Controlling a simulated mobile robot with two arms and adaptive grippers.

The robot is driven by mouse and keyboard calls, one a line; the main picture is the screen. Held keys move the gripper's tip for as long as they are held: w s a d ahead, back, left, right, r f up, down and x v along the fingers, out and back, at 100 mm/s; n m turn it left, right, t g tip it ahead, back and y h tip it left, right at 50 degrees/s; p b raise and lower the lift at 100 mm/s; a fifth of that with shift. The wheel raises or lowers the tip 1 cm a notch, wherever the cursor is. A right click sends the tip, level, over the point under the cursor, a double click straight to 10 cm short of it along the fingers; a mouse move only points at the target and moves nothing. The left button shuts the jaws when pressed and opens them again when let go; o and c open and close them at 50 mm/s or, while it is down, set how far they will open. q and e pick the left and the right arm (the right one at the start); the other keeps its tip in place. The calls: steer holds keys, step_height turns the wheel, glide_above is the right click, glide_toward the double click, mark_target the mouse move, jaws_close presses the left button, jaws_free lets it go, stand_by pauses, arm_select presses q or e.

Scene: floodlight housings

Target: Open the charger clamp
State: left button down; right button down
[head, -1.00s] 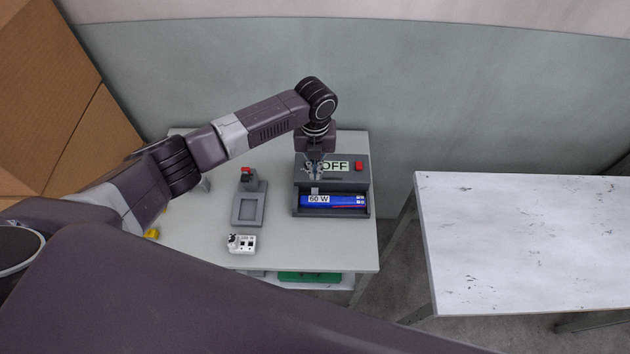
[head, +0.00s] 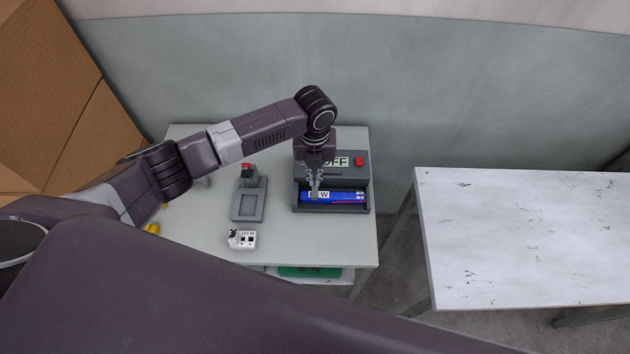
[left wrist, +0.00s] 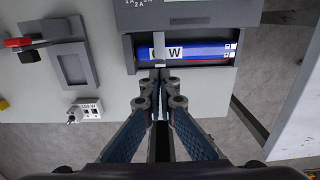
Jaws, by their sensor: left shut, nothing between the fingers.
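The charger (head: 340,181) is a dark grey box at the back right of the small table, with a display reading OFF, partly hidden by my arm, and a red button (head: 359,161). A blue battery pack (head: 345,197) marked W lies in its front bay; it also shows in the left wrist view (left wrist: 200,50). A grey clamp tab (left wrist: 172,22) shows at the top of the bay in the left wrist view. My left gripper (head: 315,198) is shut and empty, its fingertips over the battery's left part. I cannot tell whether they touch it. My right gripper is not in view.
A grey fixture (head: 248,205) with a red-topped part stands left of the charger. A small white block (head: 242,239) lies near the table's (head: 320,250) front edge. A white table (head: 525,240) stands to the right across a gap.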

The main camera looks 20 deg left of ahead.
arm_select(q)
steer(key=b, duration=0.3)
glide_above(314, 198)
steer(key=shift+w+f, duration=0.2)
steer(key=shift+f, duration=1)
steer(key=shift+w+f, duration=0.15)
steer(key=shift+f, duration=1)
steer(key=shift+w+a+b, duration=0.25)
steer(key=shift+w+b, duration=0.4)
steer(key=shift+w, duration=0.15)
steer(key=shift+w+a+b, duration=0.2)
steer(key=shift+w+b, duration=0.45)
steer(key=shift+w, duration=0.2)
steer(key=shift+w+a+b, duration=0.25)
steer(key=shift+w+b, duration=0.4)
steer(key=shift+w, duration=0.15)
steer(key=shift+s+r+p, duration=0.1)
steer(key=shift+s+p, duration=0.15)
steer(key=shift+p, duration=0.15)
steer(key=shift+s+d, duration=0.15)
steer(key=shift+s, duration=0.15)
steer(key=shift+p, duration=0.3)
step_height(314, 198, up, 7)
steer(key=p, duration=0.6)
